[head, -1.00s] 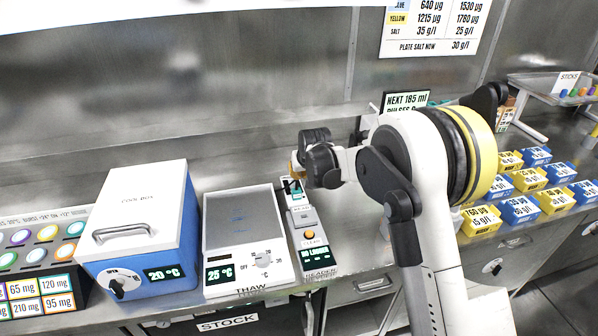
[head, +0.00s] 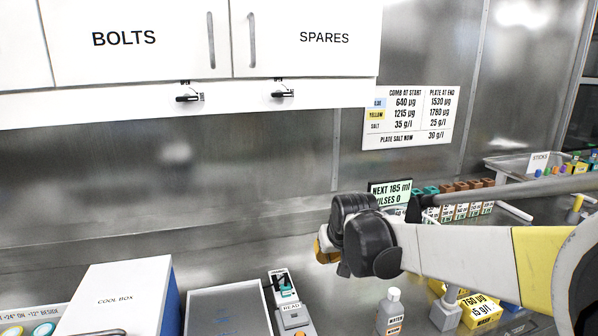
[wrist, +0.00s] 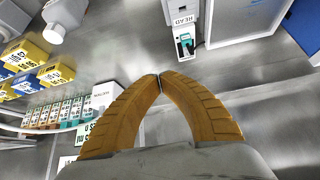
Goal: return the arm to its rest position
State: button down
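My gripper (head: 323,250) has orange-brown fingers and is raised above the steel bench, behind and right of the reader (head: 292,315). My arm runs from it to the right edge of the head view. In the wrist view the two curved fingers of my gripper (wrist: 160,78) meet at their tips, with nothing visible between them. The wrist view looks down on the bench, with the reader (wrist: 183,14) and its teal insert beyond the fingertips.
A cool box (head: 115,298) and a thaw plate (head: 228,310) stand at left. A sign (head: 390,193) stands behind my gripper. Wall cabinets (head: 140,40) hang above.

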jog(key=s+d+r+m, duration=0.15)
jog(key=s+d, duration=0.25)
jog(key=s, duration=0.4)
jog(key=s+d+r+n, duration=0.1)
jog(key=s+d+r, duration=0.25)
jog(key=s, duration=0.55)
jog(key=s+d+f, duration=0.2)
jog(key=s, duration=0.4)
jog(key=s+d+f+m+h, duration=0.1)
jog(key=s+d+f, duration=0.1)
jog(key=s, duration=0.5)
jog(key=shift+f, duration=0.5)
